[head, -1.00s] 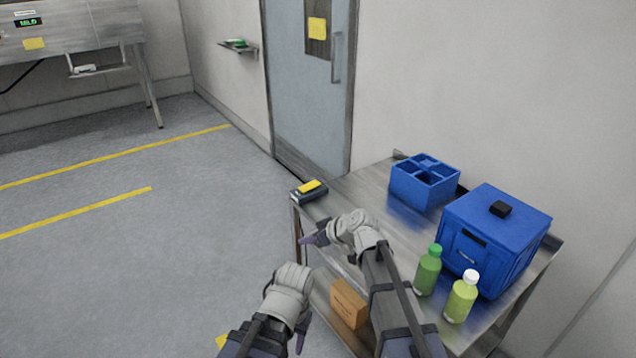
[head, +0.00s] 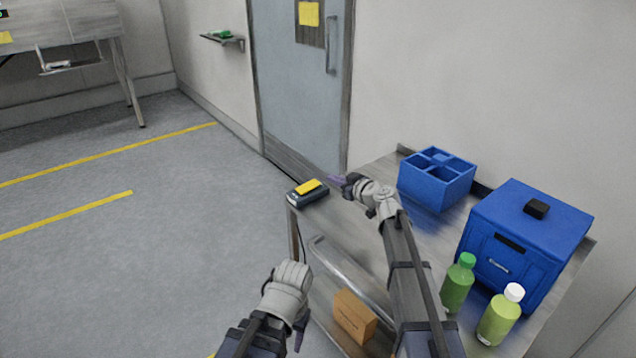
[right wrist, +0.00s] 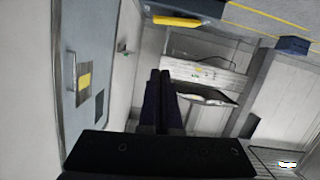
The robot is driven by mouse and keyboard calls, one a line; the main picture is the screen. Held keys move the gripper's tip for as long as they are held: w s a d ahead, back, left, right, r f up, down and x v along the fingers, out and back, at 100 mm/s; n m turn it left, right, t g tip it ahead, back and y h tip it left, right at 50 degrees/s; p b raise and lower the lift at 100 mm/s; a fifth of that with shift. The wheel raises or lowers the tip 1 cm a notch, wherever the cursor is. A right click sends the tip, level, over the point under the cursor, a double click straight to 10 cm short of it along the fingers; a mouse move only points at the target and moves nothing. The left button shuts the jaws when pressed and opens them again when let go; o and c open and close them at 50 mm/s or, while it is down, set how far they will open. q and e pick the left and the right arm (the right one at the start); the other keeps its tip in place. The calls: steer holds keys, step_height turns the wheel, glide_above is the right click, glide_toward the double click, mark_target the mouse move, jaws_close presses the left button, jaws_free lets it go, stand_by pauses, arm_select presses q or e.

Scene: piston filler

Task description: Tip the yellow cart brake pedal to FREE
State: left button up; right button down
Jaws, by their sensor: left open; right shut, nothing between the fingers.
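The yellow brake pedal (head: 309,187) sits on a dark housing (head: 308,197) at the cart's far left corner. In the right wrist view the yellow pedal (right wrist: 178,21) shows at the top, beyond the fingertips. My right gripper (head: 341,180) is shut and empty, just right of the pedal at about its height in the head view. A small gap shows between them. Its closed fingers also show in the right wrist view (right wrist: 160,85). My left gripper (head: 300,338) is open and empty, low in front of the cart. I cannot read any marking on the pedal.
The steel cart (head: 352,215) carries a blue divided crate (head: 437,185), a blue lidded box (head: 520,245), a green bottle (head: 458,285) and a yellow-green bottle (head: 500,318). A cardboard box (head: 354,316) is on its lower shelf. A door (head: 300,90) stands behind. Floor at left is clear.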

steer(key=b, duration=0.3)
glide_above(318, 191)
steer(key=f, duration=0.2)
steer(key=shift+s+a+f, duration=0.1)
steer(key=shift+a+f, duration=0.15)
steer(key=shift+f, duration=0.1)
step_height(318, 191, down, 3)
steer(key=b, duration=0.3)
steer(key=shift+d+f, duration=0.1)
steer(key=shift+f, duration=0.3)
steer(key=shift+w+d+f+b, duration=0.2)
steer(key=shift+f+b, duration=0.4)
steer(key=shift+b, duration=0.2)
steer(key=shift+s+r, duration=0.1)
steer(key=shift+r, duration=0.15)
steer(key=shift+f, duration=0.1)
